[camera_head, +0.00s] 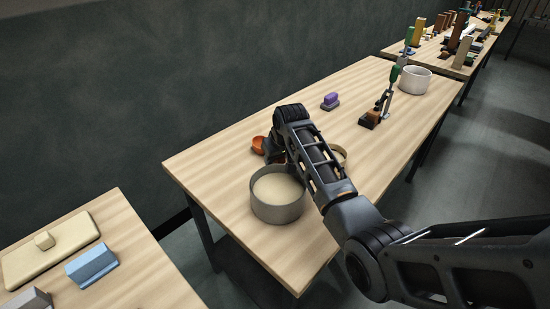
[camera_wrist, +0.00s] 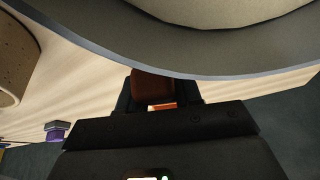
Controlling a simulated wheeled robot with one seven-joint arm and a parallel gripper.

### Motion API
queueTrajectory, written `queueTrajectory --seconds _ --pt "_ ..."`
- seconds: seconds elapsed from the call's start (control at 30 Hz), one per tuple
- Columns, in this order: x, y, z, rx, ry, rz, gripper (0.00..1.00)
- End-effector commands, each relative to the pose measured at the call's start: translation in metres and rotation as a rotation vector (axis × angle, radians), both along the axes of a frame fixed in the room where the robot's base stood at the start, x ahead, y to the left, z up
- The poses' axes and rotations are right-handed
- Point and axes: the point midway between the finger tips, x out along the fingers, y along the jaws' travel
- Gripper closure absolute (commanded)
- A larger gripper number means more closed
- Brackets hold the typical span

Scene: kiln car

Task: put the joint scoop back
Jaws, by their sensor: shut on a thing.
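An orange scoop (camera_head: 258,145) shows at the left of my gripper in the head view, near the table's left edge. My gripper (camera_head: 273,153) is partly hidden behind my own arm and the grey pot. In the wrist view my gripper (camera_wrist: 153,104) is shut on an orange-brown part of the scoop (camera_wrist: 152,86). The scoop's far part is hidden behind the pot rim there. A round grey pot (camera_head: 277,212) with pale contents stands just in front of the gripper. Its rim (camera_wrist: 190,72) fills the top of the wrist view.
A tan round container (camera_head: 342,153) stands behind my arm. A purple block (camera_head: 330,101), a brown block with a green-topped upright (camera_head: 370,120) and a white pot (camera_head: 415,80) stand farther back. A nearer table holds a cream slab (camera_head: 50,252) and a blue block (camera_head: 92,267).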

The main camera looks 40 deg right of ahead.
Motion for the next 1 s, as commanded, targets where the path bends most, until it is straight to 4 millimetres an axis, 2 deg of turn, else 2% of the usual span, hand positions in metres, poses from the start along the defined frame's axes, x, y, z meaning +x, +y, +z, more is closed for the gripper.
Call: queueTrajectory --seconds 0.13,0.17,0.47,1.0 --pt "0.0 0.0 0.0002 0.0 0.0 0.0 1.0" --pt "0.0 0.0 0.0002 0.0 0.0 0.0 0.65" --pt "0.0 -0.0001 0.0002 0.0 0.0 0.0 0.36" --pt "-0.0003 0.0 0.0003 0.0 0.001 0.0 0.36"
